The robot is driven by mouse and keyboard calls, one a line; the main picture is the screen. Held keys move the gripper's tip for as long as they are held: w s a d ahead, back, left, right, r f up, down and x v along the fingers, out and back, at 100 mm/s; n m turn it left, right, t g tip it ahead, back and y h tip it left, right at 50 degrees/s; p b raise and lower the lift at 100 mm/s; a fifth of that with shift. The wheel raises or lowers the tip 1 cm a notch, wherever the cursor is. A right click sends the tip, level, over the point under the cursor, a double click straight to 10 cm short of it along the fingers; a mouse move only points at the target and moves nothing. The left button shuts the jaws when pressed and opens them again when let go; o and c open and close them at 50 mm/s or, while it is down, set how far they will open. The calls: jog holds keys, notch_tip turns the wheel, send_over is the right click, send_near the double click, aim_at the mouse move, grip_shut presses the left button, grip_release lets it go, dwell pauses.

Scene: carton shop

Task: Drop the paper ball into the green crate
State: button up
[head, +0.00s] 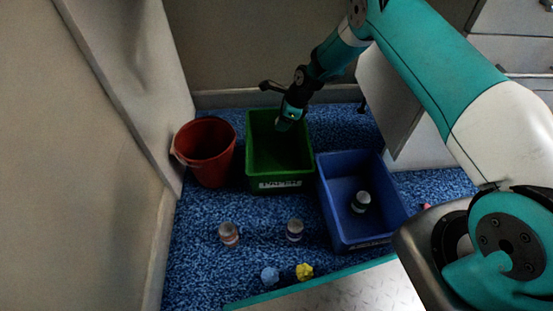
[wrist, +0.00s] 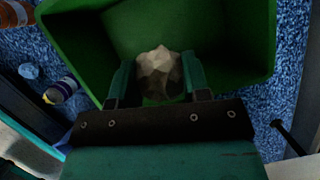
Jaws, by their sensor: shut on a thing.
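The paper ball (wrist: 160,72) is crumpled and whitish, and shows between my gripper's fingers in the wrist view. My gripper (wrist: 159,82) is shut on it. The green crate (wrist: 80,42) lies beneath the ball in the wrist view, with its floor and walls visible around it. In the head view my gripper (head: 286,122) is over the green crate (head: 281,185), toward its back right part. The ball is hard to make out there. How high the ball is above the crate floor I cannot tell.
A red bucket (head: 206,155) stands left of the green crate. A blue crate (head: 341,215) stands to its right with a jar (head: 361,202) inside. Two jars (head: 229,234) (head: 294,230), a light blue ball (head: 270,276) and a yellow item (head: 304,271) are on the blue carpet in front.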

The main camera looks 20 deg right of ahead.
notch_tip(320, 180, down, 6)
jog(key=b, duration=0.4)
jog(key=shift+r, duration=0.15)
jog(key=o, duration=1)
jog(key=shift+c, duration=0.2)
jog(key=shift+r, duration=0.1)
jog(key=p+v, duration=0.9)
jog(key=v, duration=0.8)
jog(key=shift+d, duration=0.15)
